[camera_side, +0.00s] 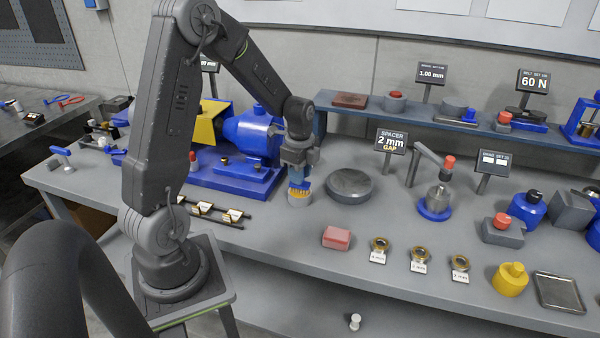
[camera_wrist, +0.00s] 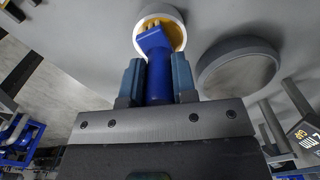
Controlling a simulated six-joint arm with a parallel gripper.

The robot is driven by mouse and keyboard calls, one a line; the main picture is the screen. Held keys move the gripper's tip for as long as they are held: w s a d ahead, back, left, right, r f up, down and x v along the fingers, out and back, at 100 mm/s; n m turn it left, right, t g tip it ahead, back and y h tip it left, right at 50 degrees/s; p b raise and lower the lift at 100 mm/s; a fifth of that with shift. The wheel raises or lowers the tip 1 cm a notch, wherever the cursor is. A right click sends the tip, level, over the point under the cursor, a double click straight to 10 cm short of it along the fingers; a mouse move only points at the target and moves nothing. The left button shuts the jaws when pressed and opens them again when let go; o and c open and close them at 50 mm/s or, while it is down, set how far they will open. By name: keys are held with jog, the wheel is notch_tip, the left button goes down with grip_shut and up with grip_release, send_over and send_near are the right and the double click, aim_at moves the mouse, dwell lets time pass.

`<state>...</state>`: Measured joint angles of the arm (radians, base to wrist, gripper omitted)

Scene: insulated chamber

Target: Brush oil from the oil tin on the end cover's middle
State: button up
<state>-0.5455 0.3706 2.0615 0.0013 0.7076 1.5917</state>
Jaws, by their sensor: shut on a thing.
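My gripper (camera_side: 298,170) points down and is shut on a blue-handled brush (camera_wrist: 154,70). The brush also shows in the side view (camera_side: 299,185), with yellow-orange bristles. The bristles are at the mouth of a small, pale round oil tin (camera_side: 299,201). In the wrist view the tin (camera_wrist: 179,17) has a white rim and yellow inside, and the brush head covers part of it. I cannot tell how deep the bristles are. A round dark grey disc with a raised rim (camera_side: 349,184), perhaps the end cover, lies right of the tin. It also shows in the wrist view (camera_wrist: 237,68).
A blue motor-like machine (camera_side: 251,135) stands behind and left of my gripper. A small rack (camera_side: 205,210) lies left. A red block (camera_side: 337,237) and brass rings (camera_side: 380,244) lie in front. A post with a red knob (camera_side: 437,185) stands right of the disc.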

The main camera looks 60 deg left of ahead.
jog(key=shift+f, duration=0.1)
dwell(0.3)
jog(key=shift+r, duration=3.55)
jog(key=w+d+f+n, duration=0.35)
jog(key=d+n, duration=0.25)
jog(key=d, duration=0.2)
jog(key=w+d+f+n, duration=0.2)
jog(key=w+d+n, duration=0.3)
jog(key=d+n, duration=0.15)
jog(key=w+a+r+m, duration=0.8)
jog(key=r+m, duration=0.1)
jog(key=m, duration=0.3)
jog(key=shift+m, duration=0.25)
jog(key=shift+s+d+f, duration=0.1)
jog(key=shift+f, duration=1.15)
jog(key=shift+s+f, duration=0.1)
jog(key=shift+f, duration=1.1)
jog(key=shift+r, duration=0.1)
